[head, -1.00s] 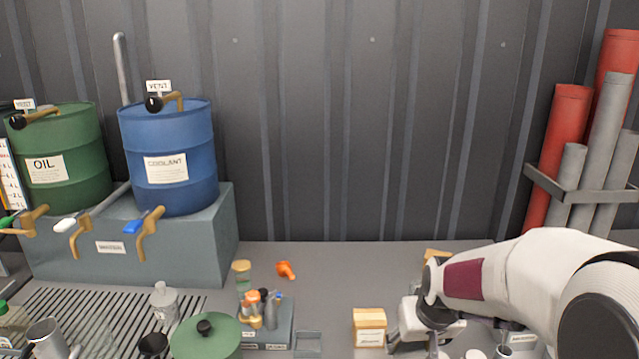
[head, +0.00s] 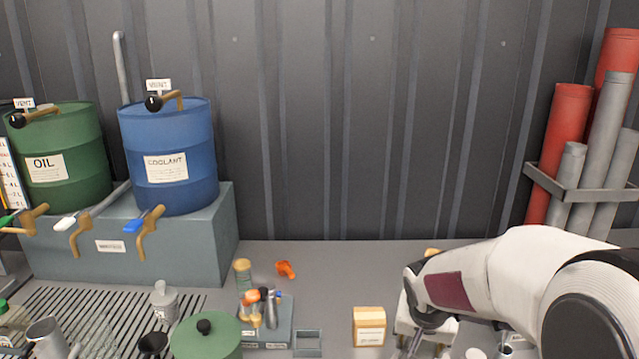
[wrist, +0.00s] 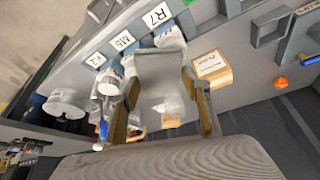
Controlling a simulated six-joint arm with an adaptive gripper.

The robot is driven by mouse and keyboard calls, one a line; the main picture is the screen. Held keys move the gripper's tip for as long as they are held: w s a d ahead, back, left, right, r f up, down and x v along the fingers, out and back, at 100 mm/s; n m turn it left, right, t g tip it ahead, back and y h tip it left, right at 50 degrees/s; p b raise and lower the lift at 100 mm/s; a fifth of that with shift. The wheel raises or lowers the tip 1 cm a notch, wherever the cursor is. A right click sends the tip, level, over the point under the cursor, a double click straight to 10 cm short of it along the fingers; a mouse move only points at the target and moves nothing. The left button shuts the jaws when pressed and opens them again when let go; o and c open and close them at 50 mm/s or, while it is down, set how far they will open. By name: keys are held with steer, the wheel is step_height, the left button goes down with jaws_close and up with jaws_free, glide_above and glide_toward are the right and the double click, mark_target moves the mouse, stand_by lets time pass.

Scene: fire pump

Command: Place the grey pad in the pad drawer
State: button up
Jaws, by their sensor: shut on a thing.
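My gripper shows in the wrist view (wrist: 164,92) with its two fingers on either side of a flat grey piece, which I take as the grey pad (wrist: 160,68). The fingers are shut on the pad and hold its sides. In the head view my gripper (head: 422,338) is low at the right, over the bench and right of the cream box. The pad cannot be made out there, as the arm and gripper cover that area. I cannot pick out the pad drawer for certain in either view.
The cream box (head: 369,326) stands close left of my gripper. A small open grey tray (head: 307,343) and a rack of small bottles (head: 266,325) are further left. An orange part (head: 285,269) lies behind. Labelled blocks (wrist: 124,41) and white cups (wrist: 66,102) crowd the wrist view.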

steer(key=shift+w+a+r, duration=0.1)
steer(key=shift+a, duration=0.1)
steer(key=shift+w+a, duration=0.1)
steer(key=shift+a, duration=0.15)
steer(key=shift+a+r+n, duration=0.1)
steer(key=shift+a+n, duration=0.2)
steer(key=shift+a, duration=0.65)
steer(key=shift+w, duration=0.1)
stand_by(0.4)
steer(key=shift+y, duration=0.3)
steer(key=shift+w+d+f, duration=0.15)
steer(key=shift+w+f, duration=0.05)
steer(key=shift+w, duration=3.55)
steer(key=shift+w+d+f, duration=0.1)
steer(key=shift+w+f, duration=0.1)
steer(key=shift+w, duration=3.6)
steer(key=shift+w+d+f, duration=0.15)
steer(key=shift+w+f, duration=0.05)
steer(key=shift+w, duration=3.55)
